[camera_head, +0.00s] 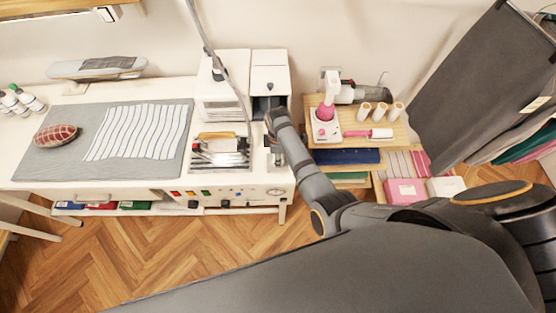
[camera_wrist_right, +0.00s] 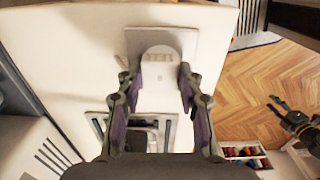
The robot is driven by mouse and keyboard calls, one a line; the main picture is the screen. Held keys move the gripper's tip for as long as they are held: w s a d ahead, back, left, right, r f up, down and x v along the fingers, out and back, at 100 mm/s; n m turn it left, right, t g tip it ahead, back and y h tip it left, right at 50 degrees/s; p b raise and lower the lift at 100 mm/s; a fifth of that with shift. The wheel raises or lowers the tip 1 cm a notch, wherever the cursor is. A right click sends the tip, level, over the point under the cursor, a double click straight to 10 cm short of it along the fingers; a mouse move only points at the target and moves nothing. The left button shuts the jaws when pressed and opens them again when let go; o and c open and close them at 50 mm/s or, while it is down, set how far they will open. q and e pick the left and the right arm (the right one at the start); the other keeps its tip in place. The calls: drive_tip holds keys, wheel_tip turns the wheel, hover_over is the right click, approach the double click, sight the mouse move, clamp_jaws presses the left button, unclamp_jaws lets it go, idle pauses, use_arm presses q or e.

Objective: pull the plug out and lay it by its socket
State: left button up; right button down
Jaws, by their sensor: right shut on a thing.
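In the right wrist view a white, rounded plug (camera_wrist_right: 160,72) sits between the fingers of my right gripper (camera_wrist_right: 157,80), which is shut on it. The far end of the plug lies over a square grey socket plate (camera_wrist_right: 185,42) on a pale surface. I cannot tell whether its pins are in the socket, and its cord is hidden. In the head view my right arm reaches to the right end of the white workstation, beside the front controls. My left gripper (camera_wrist_right: 284,112) shows small at the right of the wrist view, with its fingers apart and empty.
A wooden shelf (camera_head: 365,115) with spools stands right. The floor in front is clear.

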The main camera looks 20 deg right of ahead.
drive_tip(key=shift+s+r, duration=0.1)
drive_tip(key=shift+r, duration=2.55)
